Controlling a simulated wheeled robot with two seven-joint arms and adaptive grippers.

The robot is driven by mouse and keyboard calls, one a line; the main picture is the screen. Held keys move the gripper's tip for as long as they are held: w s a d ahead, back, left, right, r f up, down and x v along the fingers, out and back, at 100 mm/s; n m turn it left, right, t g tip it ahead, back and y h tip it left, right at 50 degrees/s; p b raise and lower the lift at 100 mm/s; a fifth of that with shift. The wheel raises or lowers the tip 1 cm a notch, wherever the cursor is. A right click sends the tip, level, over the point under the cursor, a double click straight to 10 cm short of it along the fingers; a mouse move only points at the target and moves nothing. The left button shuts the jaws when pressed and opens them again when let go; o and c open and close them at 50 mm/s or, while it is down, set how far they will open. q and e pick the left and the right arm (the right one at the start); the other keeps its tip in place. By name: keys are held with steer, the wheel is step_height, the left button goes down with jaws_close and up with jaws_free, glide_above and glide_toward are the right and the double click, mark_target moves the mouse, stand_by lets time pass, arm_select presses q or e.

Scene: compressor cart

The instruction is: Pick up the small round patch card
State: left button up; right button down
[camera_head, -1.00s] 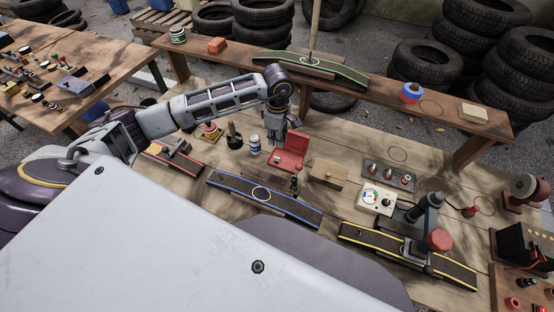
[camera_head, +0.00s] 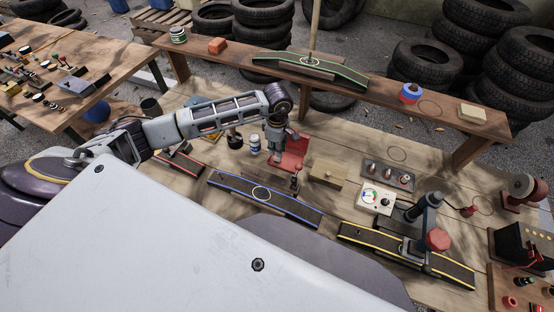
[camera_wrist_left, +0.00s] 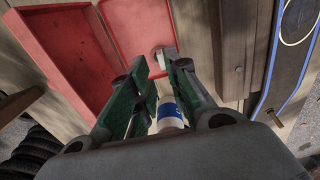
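An open red box (camera_head: 294,158) with a raised lid lies on the workbench, and it also shows in the left wrist view (camera_wrist_left: 106,28). A small pale round piece (camera_wrist_left: 157,52), apparently the patch card, shows at the box's edge just beyond my fingertips; my gripper hides it in the head view. My left gripper (camera_head: 277,160) is low over the left part of the box. In the left wrist view the green-padded fingers (camera_wrist_left: 159,70) are apart, with nothing held between them. My right gripper is not in view.
A wooden block (camera_head: 329,174) is to the right and a blue-edged ramp (camera_head: 235,189) in front.

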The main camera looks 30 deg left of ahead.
mark_target(277, 159)
arm_select(q)
steer(key=shift+s+f+p, duration=0.1)
steer(key=shift+f+p, duration=0.4)
steer(key=shift+f, duration=1.75)
jaws_close()
